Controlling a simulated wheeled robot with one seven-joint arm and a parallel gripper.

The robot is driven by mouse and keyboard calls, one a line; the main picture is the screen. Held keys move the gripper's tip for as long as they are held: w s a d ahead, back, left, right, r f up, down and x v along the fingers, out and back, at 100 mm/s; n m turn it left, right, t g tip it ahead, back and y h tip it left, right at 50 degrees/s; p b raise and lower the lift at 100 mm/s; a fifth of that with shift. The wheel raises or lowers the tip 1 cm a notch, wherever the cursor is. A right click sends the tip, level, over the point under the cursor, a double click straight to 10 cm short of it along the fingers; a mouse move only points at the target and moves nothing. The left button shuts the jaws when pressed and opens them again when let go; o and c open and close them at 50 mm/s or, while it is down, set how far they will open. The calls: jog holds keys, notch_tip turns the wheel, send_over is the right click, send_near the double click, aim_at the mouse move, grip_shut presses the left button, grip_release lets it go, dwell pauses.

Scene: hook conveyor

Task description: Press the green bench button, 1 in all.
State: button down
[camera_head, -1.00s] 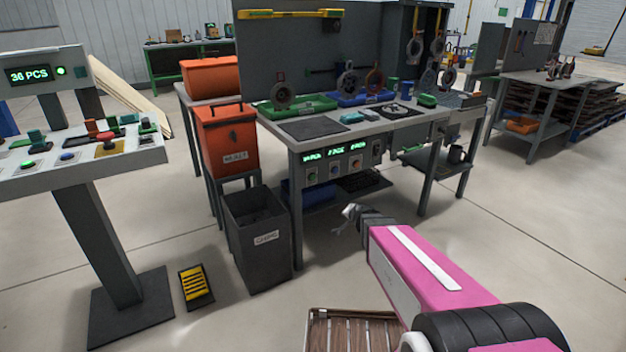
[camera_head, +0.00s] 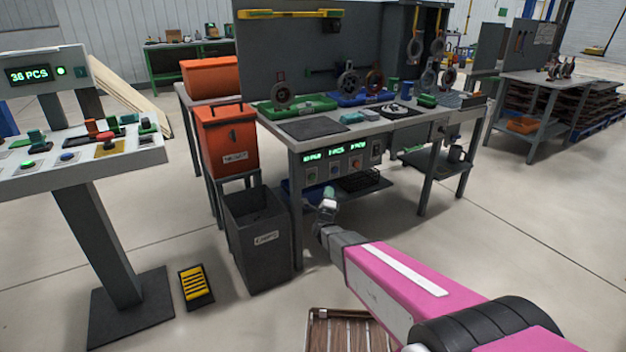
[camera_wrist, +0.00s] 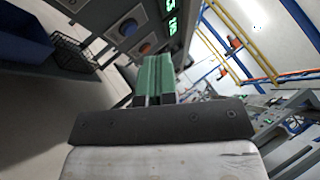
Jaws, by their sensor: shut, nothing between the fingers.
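The bench panel (camera_head: 343,163) is on the front of the grey workbench, under its top, with small green displays and a row of round buttons. The green bench button (camera_head: 311,175) appears at the left end of that row, small in the head view. My gripper (camera_head: 328,193) is just below and in front of the panel, its fingers shut and empty. In the wrist view the green fingers (camera_wrist: 155,68) point toward the panel (camera_wrist: 112,14), where an orange button (camera_wrist: 146,47) shows. I cannot make out the green button there; the fingers may hide it. Contact is not visible.
A dark bin (camera_head: 260,240) stands left of my gripper, beside an orange reject box (camera_head: 226,140). A separate console (camera_head: 75,165) with other buttons stands at far left, a yellow pedal (camera_head: 196,287) near its base. Floor right of my arm is clear.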

aim_at(313, 177)
jog(key=shift+w+a, duration=0.1)
jog(key=shift+w+a, duration=0.8)
jog(key=shift+w, duration=0.4)
jog(key=shift+w+a, duration=0.8)
jog(key=shift+w, duration=0.35)
jog(key=shift+w+a, duration=0.8)
jog(key=shift+w, duration=0.4)
jog(key=shift+w+a, duration=0.1)
jog(key=shift+w+a, duration=0.15)
jog(key=shift+w, duration=0.1)
jog(key=shift+w+a, duration=0.2)
jog(key=shift+w, duration=0.15)
dwell(0.4)
jog(key=shift+s, duration=0.1)
jog(key=shift+s+d, duration=0.45)
jog(key=shift+s, duration=0.15)
jog(key=shift+s, duration=0.1)
